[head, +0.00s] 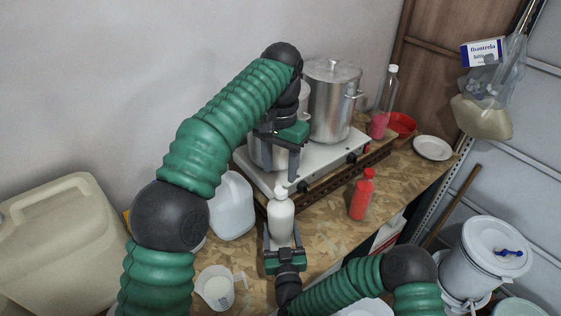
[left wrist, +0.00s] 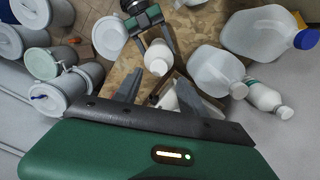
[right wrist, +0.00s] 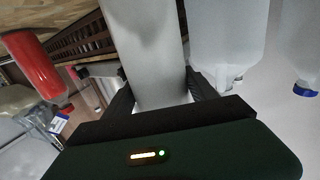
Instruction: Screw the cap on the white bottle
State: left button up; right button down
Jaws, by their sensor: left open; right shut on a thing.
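The white bottle (head: 281,220) stands upright at the front of the table. A small white top (head: 281,191) shows on it; whether this is a loose cap or the neck cannot be told. My right gripper (head: 284,250) is shut on the bottle's lower body from the front. The bottle (right wrist: 148,50) fills the space between the fingers in the right wrist view. My left gripper (head: 292,174) points down, open and empty, just above and slightly right of the bottle top. In the left wrist view the bottle (left wrist: 158,58) shows beyond and between the open fingers.
A hotplate (head: 250,173) with steel pots (head: 335,100) stands behind. A clear jug (head: 232,207) is left of the bottle, a red bottle (head: 362,196) to the right. A measuring cup (head: 217,290) is at front left. Bare table shows between the white and red bottles.

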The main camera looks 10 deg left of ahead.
aim_at(281, 190)
pick_arm(q)
jog(key=n, duration=0.6)
jog(key=shift+r, duration=0.4)
jog(key=n, duration=0.3)
jog(key=shift+r, duration=0.25)
pick_arm(e)
jog(key=shift+f, duration=0.35)
pick_arm(q)
jog(key=shift+f, duration=4.05)
